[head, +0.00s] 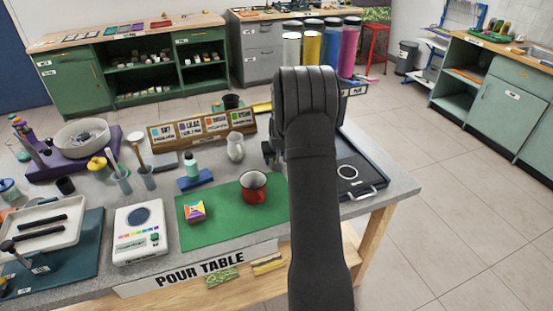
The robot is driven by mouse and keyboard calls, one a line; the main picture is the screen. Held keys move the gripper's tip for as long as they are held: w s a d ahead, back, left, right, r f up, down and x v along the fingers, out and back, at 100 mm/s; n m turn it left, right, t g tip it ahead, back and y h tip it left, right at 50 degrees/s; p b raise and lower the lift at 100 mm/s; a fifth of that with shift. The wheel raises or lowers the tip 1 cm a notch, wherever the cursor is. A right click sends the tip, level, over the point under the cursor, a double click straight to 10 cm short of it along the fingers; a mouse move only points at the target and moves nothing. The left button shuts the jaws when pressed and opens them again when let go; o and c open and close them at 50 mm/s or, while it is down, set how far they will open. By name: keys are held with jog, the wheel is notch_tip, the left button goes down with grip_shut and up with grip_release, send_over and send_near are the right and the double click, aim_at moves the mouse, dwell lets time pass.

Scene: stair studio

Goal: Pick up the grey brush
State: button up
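No brush can be made out as grey for certain. Two upright handles stand in small grey-blue cups on the left half of the pour table: a pale one (112,160) and a brown one (138,158). Their lower ends are hidden in the cups. My arm rises through the right of the head view, over the table. Only a small dark part of my gripper (268,152) shows beside the arm, right of the handles and well apart from them. Its fingers are hidden, so whether it holds anything is not visible.
The table (385,190) is crowded. A red mug (253,187) and a colourful block (195,211) sit on a green mat (222,222). A white device (140,232), a tray (65,213) and a bowl (82,136) lie left. A black case (362,162) lies right.

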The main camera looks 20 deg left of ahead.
jog(key=c, duration=1.1)
jog(key=shift+r, duration=0.1)
grip_shut()
